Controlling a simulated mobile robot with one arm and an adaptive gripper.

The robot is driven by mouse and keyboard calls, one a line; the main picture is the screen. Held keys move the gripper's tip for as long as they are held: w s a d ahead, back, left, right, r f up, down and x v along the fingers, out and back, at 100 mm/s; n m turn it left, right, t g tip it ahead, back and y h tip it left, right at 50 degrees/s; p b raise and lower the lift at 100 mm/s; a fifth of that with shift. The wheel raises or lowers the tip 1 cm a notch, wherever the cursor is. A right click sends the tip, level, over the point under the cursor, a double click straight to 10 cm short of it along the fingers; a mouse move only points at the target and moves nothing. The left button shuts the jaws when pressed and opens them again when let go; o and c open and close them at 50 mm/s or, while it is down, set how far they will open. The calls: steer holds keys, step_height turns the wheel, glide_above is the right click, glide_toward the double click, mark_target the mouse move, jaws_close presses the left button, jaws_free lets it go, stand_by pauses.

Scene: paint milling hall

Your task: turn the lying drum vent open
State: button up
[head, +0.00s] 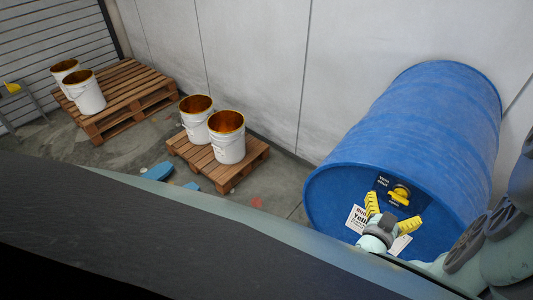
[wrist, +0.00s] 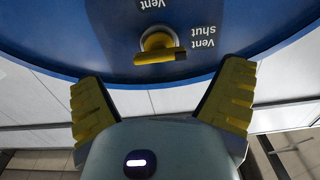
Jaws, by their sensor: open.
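The blue drum (head: 410,120) lies on its side by the wall at the right, its round end facing me. The yellow vent handle (head: 401,194) sits on a dark plate on that end, with "Vent shut" printed beside it. In the wrist view the handle (wrist: 160,56) is a bar lying nearly level, with the lettering upside down. My gripper (head: 390,214) is open, its two yellow fingers spread just in front of the drum end. In the wrist view my gripper (wrist: 163,72) has the handle between and beyond its fingertips, apart from both.
A white label with "Yellow" lettering (head: 357,217) is on the drum end, partly behind my gripper. White pails (head: 228,138) stand on a small pallet (head: 246,166), and more on a larger pallet (head: 125,90) at left. Blue pieces (head: 157,171) lie on the floor.

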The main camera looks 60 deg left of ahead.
mark_target(398, 200)
steer(key=shift+b+x, duration=0.4)
steer(key=shift+x, duration=1.5)
steer(key=c, duration=1.2)
